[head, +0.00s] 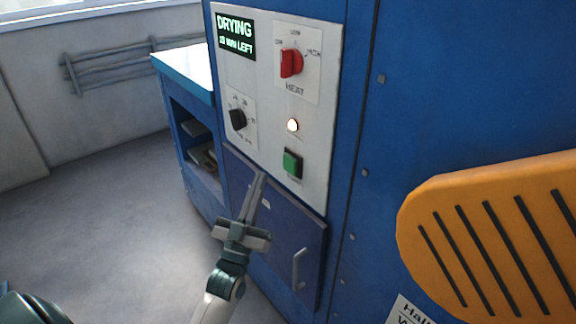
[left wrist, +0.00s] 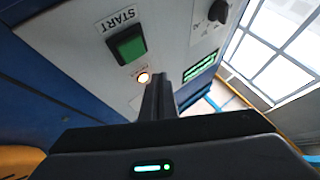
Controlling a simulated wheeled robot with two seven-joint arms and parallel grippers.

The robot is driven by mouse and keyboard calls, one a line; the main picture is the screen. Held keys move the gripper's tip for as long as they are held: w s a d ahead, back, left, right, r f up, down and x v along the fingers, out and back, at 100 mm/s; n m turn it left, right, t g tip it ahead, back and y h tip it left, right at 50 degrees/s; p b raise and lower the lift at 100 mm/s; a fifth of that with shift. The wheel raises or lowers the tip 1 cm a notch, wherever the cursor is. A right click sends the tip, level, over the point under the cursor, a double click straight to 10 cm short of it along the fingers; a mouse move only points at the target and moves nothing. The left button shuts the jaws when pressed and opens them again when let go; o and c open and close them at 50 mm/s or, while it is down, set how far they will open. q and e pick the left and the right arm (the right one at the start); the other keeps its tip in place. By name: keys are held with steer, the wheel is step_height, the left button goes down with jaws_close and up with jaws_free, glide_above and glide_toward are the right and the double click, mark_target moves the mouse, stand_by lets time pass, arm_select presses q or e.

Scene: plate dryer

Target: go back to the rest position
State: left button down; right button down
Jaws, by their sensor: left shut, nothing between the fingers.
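My left gripper (head: 256,192) is shut and empty in front of the blue dryer, below its control panel (head: 265,130). Its fingertips are a little left of and below the green START button (head: 292,164), apart from it as far as I can tell. In the left wrist view the shut fingers (left wrist: 158,85) point up toward the panel, with the green button (left wrist: 128,45) to their left. The lamp (head: 292,125) above the button is lit. The display (head: 236,37) reads DRYING, with minutes left. My right gripper is not in view.
A red heat knob (head: 291,63) and a black knob (head: 238,119) sit on the panel. A dark blue door with a handle (head: 298,268) is below. An orange slotted part (head: 490,235) juts out at right. A blue shelf unit (head: 185,75) stands behind. The floor at left is clear.

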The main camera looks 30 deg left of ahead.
arm_select(q)
steer(key=shift+f, duration=0.1)
